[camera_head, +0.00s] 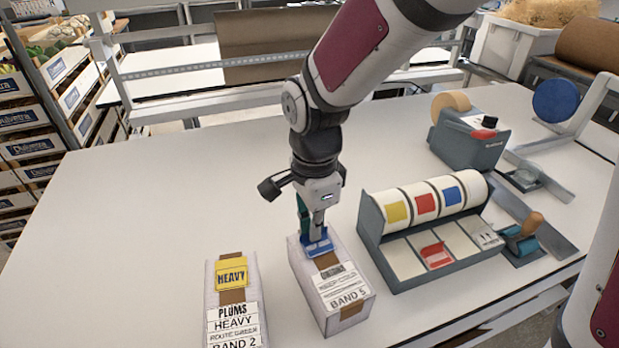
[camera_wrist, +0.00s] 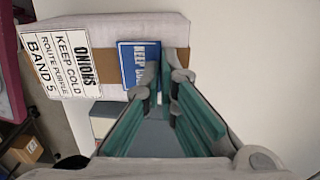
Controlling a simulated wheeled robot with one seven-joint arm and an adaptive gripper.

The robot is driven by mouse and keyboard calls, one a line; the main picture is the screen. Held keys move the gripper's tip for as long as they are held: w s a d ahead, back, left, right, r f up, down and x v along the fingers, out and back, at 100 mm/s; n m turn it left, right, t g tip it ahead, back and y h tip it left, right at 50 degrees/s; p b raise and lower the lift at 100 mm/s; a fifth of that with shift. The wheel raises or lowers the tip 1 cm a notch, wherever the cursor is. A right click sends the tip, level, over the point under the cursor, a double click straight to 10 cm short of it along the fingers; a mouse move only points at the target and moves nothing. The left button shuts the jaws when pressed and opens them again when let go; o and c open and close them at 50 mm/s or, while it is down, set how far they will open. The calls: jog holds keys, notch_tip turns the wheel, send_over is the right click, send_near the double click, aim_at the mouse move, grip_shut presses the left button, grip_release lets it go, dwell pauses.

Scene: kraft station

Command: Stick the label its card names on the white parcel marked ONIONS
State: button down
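The white ONIONS parcel (camera_head: 306,276) stands on the table with brown tape along its top. Its card (camera_head: 341,289) reads ONIONS, KEEP COLD, ROUTE PURPLE, BAND 5 in the wrist view (camera_wrist: 63,68). A blue KEEP COLD label (camera_head: 318,246) lies against the parcel's top at the end away from the card, partly over the tape; it also shows in the wrist view (camera_wrist: 135,52). My gripper (camera_head: 312,236) points down at this label, its fingertips (camera_wrist: 167,76) close together at the label's edge. They hide part of it, and I cannot tell whether they pinch it.
A PLUMS parcel (camera_head: 210,290) with a yellow HEAVY label stands to the left. A label dispenser (camera_head: 372,222) with yellow, red and blue rolls is close on the right. A tape machine (camera_head: 470,145) is behind it. The table's left part is clear.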

jog(key=shift+f, duration=0.1)
dwell(0.3)
jog(key=c, duration=1.7)
grip_release()
jog(key=shift+r+p, duration=1.6)
jog(key=shift+r, duration=0.65)
